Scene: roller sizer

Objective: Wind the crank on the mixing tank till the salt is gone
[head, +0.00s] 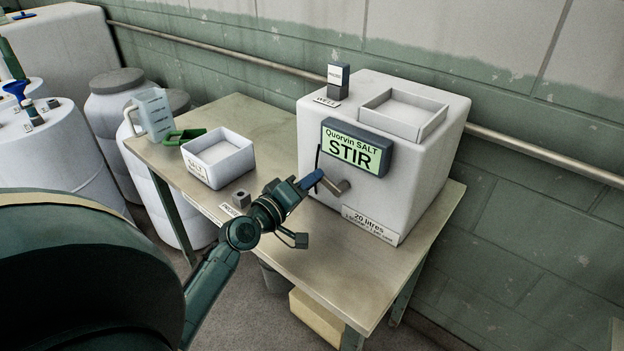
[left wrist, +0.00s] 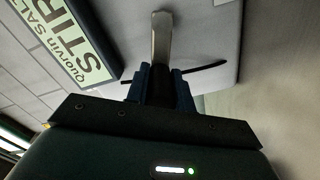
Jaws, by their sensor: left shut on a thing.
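The white mixing tank (head: 425,180) stands at the right end of the bench. Its screen (head: 356,147) reads "Quorvin SALT STIR", and part of it shows in the left wrist view (left wrist: 75,45). Under the screen, the grey crank (head: 340,186) sticks out of the tank's front. My left gripper (head: 312,180) is at the crank. In the left wrist view, its blue fingers are shut on the crank's dark handle (left wrist: 159,82), below the pale crank arm (left wrist: 162,32). The salt inside the tank cannot be seen. My right gripper is not in view.
A white box labelled salt (head: 218,155), a green scoop (head: 184,136), a clear jug (head: 152,113) and a small grey block (head: 241,199) are on the bench (head: 255,115). A small dark block (head: 338,80) stands on the tank. White drums (head: 45,150) stand left.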

